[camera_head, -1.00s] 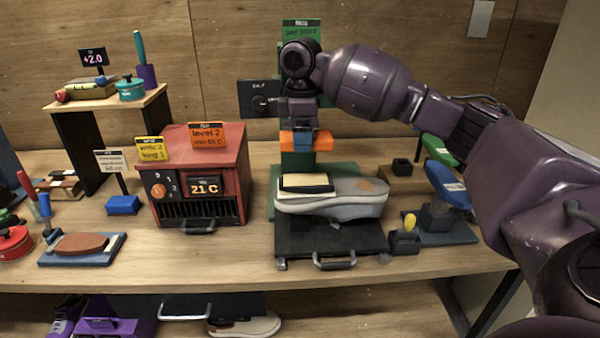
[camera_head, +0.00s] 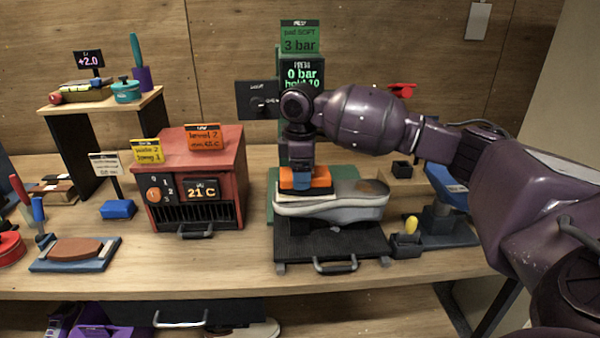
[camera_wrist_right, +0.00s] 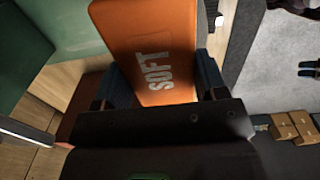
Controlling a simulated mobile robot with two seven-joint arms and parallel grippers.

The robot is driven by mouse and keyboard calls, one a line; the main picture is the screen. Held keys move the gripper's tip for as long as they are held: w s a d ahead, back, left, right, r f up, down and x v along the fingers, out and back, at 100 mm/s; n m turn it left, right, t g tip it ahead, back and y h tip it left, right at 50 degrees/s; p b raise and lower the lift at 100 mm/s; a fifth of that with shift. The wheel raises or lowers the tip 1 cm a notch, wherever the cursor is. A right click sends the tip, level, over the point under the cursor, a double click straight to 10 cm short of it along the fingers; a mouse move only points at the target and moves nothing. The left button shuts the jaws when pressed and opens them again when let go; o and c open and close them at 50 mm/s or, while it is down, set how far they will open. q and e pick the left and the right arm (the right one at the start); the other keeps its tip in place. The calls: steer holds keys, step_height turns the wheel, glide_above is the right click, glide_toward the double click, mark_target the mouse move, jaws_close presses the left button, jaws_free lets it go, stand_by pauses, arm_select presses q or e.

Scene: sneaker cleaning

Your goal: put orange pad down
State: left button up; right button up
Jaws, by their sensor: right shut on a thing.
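The orange pad (camera_head: 318,178) is low over the left part of a grey sneaker (camera_head: 345,206), level or nearly so. A pale layer shows under its front edge; whether the pad rests on it I cannot tell. My right gripper (camera_head: 301,180) points down and is shut on the pad. In the right wrist view the orange pad (camera_wrist_right: 150,35), lettered SOFT, sits between the two dark fingers of the gripper (camera_wrist_right: 162,88). My left gripper is not in view.
The sneaker lies on a black tray (camera_head: 345,248) with a front handle, before a green press (camera_head: 298,75). A red heater box (camera_head: 225,165) stands left. A small dark holder with a yellow item (camera_head: 411,224) stands right.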

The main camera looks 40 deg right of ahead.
steer(key=o, duration=1)
steer(key=shift+f, duration=0.1)
steer(key=shift+c, duration=0.2)
step_height(320, 180, up, 12)
steer(key=p, duration=0.2)
